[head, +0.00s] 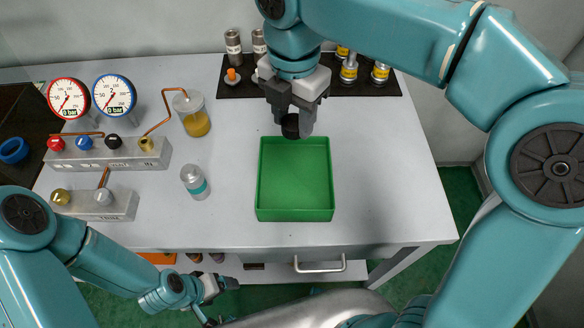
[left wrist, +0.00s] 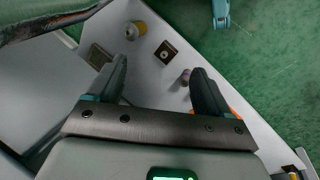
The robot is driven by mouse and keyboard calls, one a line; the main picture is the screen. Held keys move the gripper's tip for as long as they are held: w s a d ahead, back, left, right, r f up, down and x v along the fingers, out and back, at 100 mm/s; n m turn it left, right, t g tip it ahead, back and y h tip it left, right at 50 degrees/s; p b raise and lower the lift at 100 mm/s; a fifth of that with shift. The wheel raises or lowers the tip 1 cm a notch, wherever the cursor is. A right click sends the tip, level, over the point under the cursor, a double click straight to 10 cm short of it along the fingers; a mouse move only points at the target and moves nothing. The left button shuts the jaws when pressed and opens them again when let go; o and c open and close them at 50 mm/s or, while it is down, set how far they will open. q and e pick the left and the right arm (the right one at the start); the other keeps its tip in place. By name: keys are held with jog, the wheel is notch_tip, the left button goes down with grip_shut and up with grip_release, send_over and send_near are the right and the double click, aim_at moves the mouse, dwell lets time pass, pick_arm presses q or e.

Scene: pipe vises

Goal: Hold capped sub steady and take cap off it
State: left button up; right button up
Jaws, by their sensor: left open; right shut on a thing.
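My right gripper (head: 297,112) is shut on a dark round piece (head: 290,127), just over the back edge of the green tray (head: 296,214). The fingers hide part of this piece, and I cannot tell whether it is a cap. A small silver cylinder with a teal band (head: 195,182) stands on the table left of the tray; I cannot tell whether it is the capped sub. My left gripper (head: 228,284) is low, in front of the table's front edge. In the left wrist view its fingers (left wrist: 158,78) are apart with nothing held between them.
A black mat (head: 310,88) at the back holds several small cylinders. Gauges (head: 90,98), valve blocks (head: 105,153) and a jar with yellow liquid (head: 192,114) stand at the left. The tray is empty. The table right of it is clear.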

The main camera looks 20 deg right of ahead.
jog(key=shift+f, duration=0.2)
jog(key=b, duration=0.2)
send_over(295, 189)
notch_tip(295, 189, down, 15)
jog(key=shift+s+d+r, duration=0.1)
notch_tip(295, 189, down, 4)
jog(key=shift+r, duration=0.1)
jog(key=shift+f, duration=0.4)
jog(key=shift+f, duration=0.1)
jog(key=o, duration=1.2)
jog(key=shift+c, duration=0.2)
